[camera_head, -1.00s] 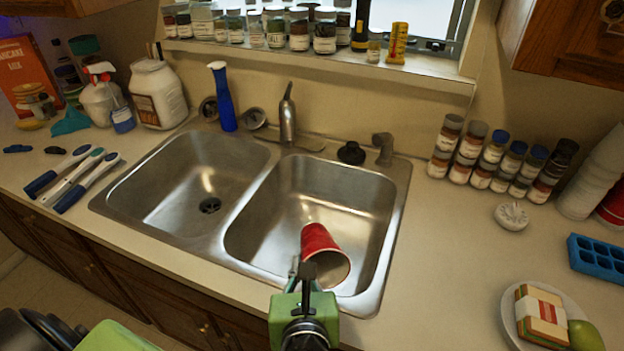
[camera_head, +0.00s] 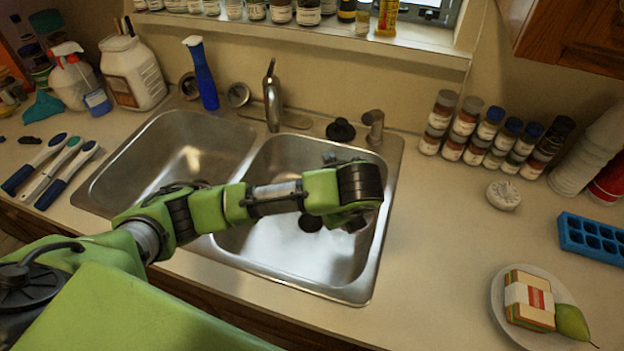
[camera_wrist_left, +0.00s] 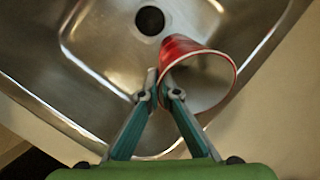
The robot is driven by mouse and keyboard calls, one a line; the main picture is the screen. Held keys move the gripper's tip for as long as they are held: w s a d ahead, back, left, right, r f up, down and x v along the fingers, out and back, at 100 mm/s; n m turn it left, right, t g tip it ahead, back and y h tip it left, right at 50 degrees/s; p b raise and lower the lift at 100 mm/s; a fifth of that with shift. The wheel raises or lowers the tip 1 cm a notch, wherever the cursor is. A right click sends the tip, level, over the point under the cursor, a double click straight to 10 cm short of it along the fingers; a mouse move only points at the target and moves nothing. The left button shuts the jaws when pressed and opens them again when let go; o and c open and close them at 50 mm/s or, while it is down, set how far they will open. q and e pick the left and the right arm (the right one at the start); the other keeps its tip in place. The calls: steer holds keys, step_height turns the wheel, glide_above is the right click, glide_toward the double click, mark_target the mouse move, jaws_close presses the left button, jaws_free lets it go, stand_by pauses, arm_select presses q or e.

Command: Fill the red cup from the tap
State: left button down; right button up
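The red cup (camera_wrist_left: 190,54) shows in the left wrist view, tilted, with its pale rim and opening toward the camera. My left gripper (camera_wrist_left: 157,84) has its fingertips close together on the cup's wall near the rim. In the head view my left arm reaches over the right basin (camera_head: 285,262); its wrist hides the fingers and cup. The tap (camera_head: 272,95) stands upright behind the basins, left of my wrist and apart from it. I cannot see any water running. A metal fitting (camera_head: 374,125) stands at the back right of the sink. My right gripper is out of view.
A black stopper (camera_head: 340,130) sits behind the right basin. A blue bottle (camera_head: 203,75) stands left of the tap. Several spice jars (camera_head: 490,132) stand right of the sink. A plate (camera_head: 500,310) with a sandwich lies on the right counter. The left basin is empty.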

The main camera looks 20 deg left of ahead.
arm_select(q)
steer(key=a+r+n+g+h+p, duration=0.2)
steer(key=a+r+n+h, duration=0.2)
steer(key=a+r+n, duration=0.45)
steer(key=w+a+f+n+b, duration=0.2)
steer(key=w+a+f+b, duration=0.2)
steer(key=a, duration=0.8)
steer(key=shift+w+b, duration=1.15)
steer(key=shift+w, duration=0.9)
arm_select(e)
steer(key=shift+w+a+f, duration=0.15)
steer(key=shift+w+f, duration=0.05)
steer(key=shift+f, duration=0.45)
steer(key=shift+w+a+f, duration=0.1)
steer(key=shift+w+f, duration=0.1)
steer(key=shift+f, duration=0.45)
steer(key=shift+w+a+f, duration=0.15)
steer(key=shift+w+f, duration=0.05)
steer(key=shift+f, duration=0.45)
arm_select(q)
steer(key=shift+d+r, duration=0.1)
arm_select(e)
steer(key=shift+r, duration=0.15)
